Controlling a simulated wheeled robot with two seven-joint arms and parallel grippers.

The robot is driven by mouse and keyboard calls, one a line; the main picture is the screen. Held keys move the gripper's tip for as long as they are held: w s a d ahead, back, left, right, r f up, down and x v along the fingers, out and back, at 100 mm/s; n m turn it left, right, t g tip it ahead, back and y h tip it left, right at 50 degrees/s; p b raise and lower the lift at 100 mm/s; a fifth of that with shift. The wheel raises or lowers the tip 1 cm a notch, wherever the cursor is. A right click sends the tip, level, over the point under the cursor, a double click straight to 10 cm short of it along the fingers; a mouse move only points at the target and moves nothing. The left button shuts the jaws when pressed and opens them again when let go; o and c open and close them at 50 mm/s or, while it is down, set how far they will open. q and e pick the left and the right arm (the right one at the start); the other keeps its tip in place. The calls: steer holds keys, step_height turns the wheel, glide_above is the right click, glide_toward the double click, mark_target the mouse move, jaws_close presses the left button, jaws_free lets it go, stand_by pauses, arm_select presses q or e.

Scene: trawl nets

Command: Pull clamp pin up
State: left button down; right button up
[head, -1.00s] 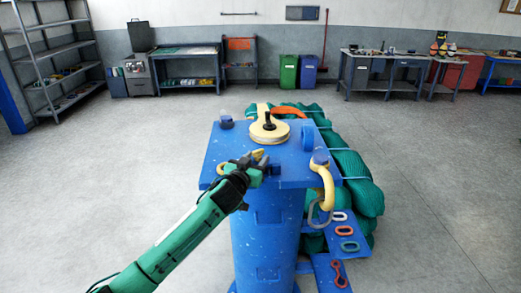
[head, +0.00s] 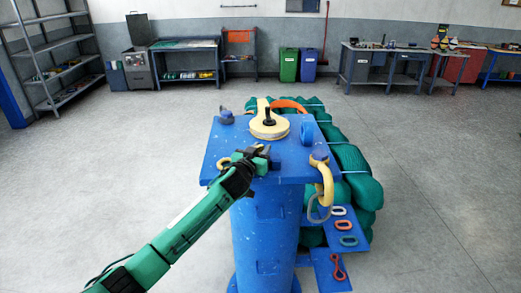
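A blue stand with a flat top plate (head: 222,140) is in front of me in the head view. A cream disc (head: 282,131) lies on it, with an upright black pin (head: 269,117) at its centre. I cannot tell surely which part is the clamp pin. My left gripper (head: 260,152) is over the plate's front edge, in front of the disc and apart from the black pin. Its fingers are too small to tell whether they are open or shut. A cream piece (head: 223,164) shows beside it, partly hidden. My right gripper is not in view.
A blue-grey knob (head: 226,116) stands at the plate's back left. A cream hook (head: 326,186) hangs at the right front. A green net bundle (head: 358,164) lies behind and right. Coloured links (head: 343,226) lie on a low blue shelf. The floor around is clear.

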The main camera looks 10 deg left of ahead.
arm_select(q)
steer(key=shift+r+p, duration=1.05)
steer(key=shift+r, duration=0.75)
steer(key=c, duration=1.2)
jaws_free()
steer(key=shift+c, duration=0.2)
steer(key=shift+s+a+f+b, duration=0.1)
steer(key=shift+s+f+b, duration=0.1)
steer(key=shift+s+b, duration=0.25)
steer(key=s+a+b, duration=0.2)
steer(key=s+b, duration=0.2)
steer(key=s, duration=0.8)
steer(key=shift+s+r+b, duration=0.2)
steer(key=shift+s+b, duration=0.15)
